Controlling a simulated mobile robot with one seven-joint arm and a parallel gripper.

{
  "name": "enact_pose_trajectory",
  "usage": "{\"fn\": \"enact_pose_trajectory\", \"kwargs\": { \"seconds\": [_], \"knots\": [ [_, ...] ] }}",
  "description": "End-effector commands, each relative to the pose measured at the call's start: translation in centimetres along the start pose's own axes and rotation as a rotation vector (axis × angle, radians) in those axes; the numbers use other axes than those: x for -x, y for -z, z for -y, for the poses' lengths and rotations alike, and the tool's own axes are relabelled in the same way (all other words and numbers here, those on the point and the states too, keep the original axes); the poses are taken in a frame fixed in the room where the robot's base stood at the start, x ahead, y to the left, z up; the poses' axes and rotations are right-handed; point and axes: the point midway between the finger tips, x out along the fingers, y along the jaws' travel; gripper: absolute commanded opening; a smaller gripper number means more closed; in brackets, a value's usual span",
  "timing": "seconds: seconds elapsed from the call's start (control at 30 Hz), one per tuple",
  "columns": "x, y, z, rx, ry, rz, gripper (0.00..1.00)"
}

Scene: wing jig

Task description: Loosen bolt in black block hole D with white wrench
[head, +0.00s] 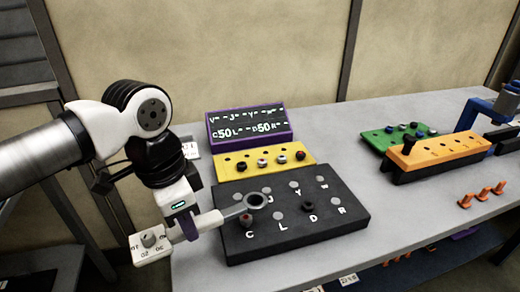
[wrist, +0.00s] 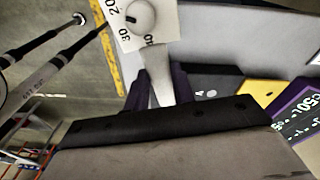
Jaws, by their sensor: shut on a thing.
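The black block (head: 290,240) lies on the table, with lettered holes in two rows. A dark bolt (head: 308,206) stands at hole D in the front row. A reddish-topped bolt (head: 246,220) stands at C. My gripper (head: 187,222) is at the block's left side, shut on the white wrench (head: 208,221). The wrench's dark ring end (head: 257,201) reaches over the block's left part, left of D and apart from its bolt. In the wrist view the wrench handle (wrist: 160,92) sits between the purple fingers of my gripper (wrist: 158,85), below a numbered dial (wrist: 140,18).
A purple-framed display (head: 249,125) reads 50 for C and D. A yellow block (head: 264,160) with several bolts stands behind the black block. An orange block (head: 440,152), a green block (head: 385,140) and orange hooks (head: 482,194) are at right. Table is clear between.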

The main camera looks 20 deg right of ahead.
Motion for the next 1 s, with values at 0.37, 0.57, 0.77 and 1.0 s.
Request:
{"fn": "enact_pose_trajectory", "kwargs": {
  "seconds": [0.37, 0.57, 0.77, 1.0],
  "knots": [
    [-4.5, -2.6, 0.6, 0.066, 0.059, 0.103, 0.0],
    [-4.9, -2.6, 0.6, 0.068, 0.057, 0.106, 0.0],
    [-5.1, -2.6, 0.6, 0.07, 0.054, 0.106, 0.0],
    [-5.2, -2.5, 0.7, 0.07, 0.052, 0.106, 0.0]
  ]
}}
